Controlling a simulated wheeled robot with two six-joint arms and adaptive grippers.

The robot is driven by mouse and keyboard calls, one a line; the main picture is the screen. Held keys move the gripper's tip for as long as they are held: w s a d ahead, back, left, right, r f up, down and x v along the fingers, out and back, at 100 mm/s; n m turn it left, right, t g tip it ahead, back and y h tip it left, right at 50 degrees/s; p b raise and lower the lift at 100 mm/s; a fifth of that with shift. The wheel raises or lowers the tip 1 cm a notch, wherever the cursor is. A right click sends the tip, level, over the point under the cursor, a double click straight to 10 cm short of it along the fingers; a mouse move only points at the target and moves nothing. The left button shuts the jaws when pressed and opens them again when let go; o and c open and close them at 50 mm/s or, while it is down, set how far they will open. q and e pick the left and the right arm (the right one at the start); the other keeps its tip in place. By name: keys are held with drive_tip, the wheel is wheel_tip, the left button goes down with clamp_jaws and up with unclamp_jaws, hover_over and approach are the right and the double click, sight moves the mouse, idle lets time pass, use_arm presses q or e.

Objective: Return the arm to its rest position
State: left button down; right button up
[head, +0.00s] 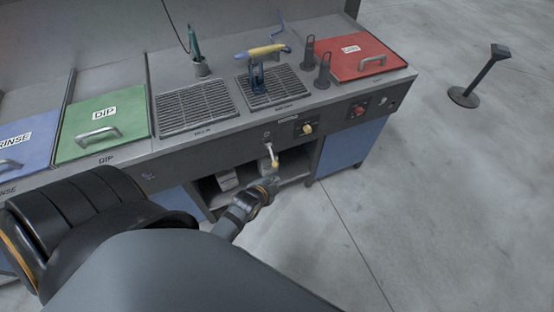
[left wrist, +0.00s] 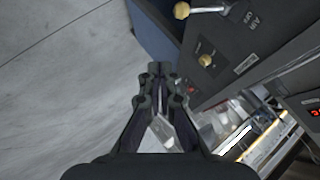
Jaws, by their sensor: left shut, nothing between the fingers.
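My left gripper (head: 268,187) is in front of the bench's open lower shelf, below the front panel, with my arm reaching in from the bottom left. In the left wrist view the gripper's dark fingers (left wrist: 161,72) meet at their tips, shut with nothing between them. The fingers are apart from the bench's dark front panel (left wrist: 240,45), which shows to their right. My right gripper is in neither view.
The bench carries a blue RINSE lid (head: 28,140), a green DIP lid (head: 102,122), two grates, a yellow-handled tool (head: 262,52) and a red lid (head: 352,56). A lever (head: 271,155) sticks out near my gripper. A black stand (head: 480,77) is on open floor at right.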

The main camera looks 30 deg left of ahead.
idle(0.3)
use_arm(q)
drive_tip(key=s+f+n+g, duration=0.1)
drive_tip(key=s+f, duration=0.2)
drive_tip(key=f, duration=0.4)
drive_tip(key=s+a+f+n+g, duration=0.1)
drive_tip(key=s+f+n+g, duration=0.1)
drive_tip(key=s+f, duration=0.3)
drive_tip(key=s+f+n+g, duration=0.1)
drive_tip(key=s+f, duration=0.1)
drive_tip(key=f, duration=0.6)
drive_tip(key=s+a+f+n+g, duration=0.2)
drive_tip(key=s+f, duration=0.4)
drive_tip(key=s, duration=0.4)
drive_tip(key=s+a+f+n+g, duration=0.2)
drive_tip(key=s+f, duration=0.5)
drive_tip(key=s, duration=0.4)
drive_tip(key=shift+a+f+n, duration=0.15)
drive_tip(key=shift+a+n, duration=0.1)
drive_tip(key=shift+n, duration=0.55)
